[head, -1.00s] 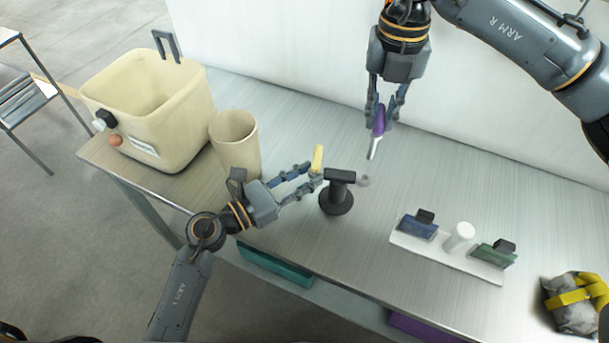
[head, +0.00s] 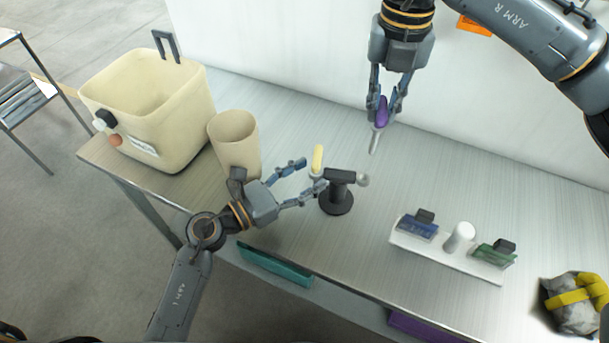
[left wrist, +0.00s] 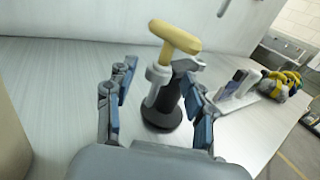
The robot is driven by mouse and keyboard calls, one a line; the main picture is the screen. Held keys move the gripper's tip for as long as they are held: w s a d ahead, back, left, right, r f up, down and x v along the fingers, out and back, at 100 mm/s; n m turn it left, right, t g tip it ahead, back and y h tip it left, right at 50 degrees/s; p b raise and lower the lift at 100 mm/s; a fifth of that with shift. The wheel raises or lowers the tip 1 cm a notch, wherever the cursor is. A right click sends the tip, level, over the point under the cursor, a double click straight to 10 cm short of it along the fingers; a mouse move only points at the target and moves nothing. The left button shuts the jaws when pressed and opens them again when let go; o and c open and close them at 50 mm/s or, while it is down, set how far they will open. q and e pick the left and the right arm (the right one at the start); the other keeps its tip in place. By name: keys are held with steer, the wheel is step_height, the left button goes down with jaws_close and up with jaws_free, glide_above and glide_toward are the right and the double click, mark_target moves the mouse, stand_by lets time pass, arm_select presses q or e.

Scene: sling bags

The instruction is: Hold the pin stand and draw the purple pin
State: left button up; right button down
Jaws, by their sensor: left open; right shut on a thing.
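The pin stand (head: 337,197) is black with a round base and a crossbar. It stands upright on the table, and it also shows in the left wrist view (left wrist: 163,118). A pin with a yellow handle (head: 318,158) sits at the left end of the crossbar; its T-shaped handle (left wrist: 174,36) is near in the left wrist view. My left gripper (head: 314,174) is open, its fingers spread just left of the stand. My right gripper (head: 384,101) is shut on the purple pin (head: 382,112), holding it in the air above the table, its grey shaft pointing down.
A beige bin (head: 185,95) and a beige cup (head: 233,135) stand on the left. A white rack (head: 445,258) with a blue and a green block is at the right. A grey bundle with a yellow strap (head: 572,304) lies far right. The table behind the stand is clear.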

arm_select(q)
steer(key=v, duration=1.2)
steer(key=shift+a, duration=0.1)
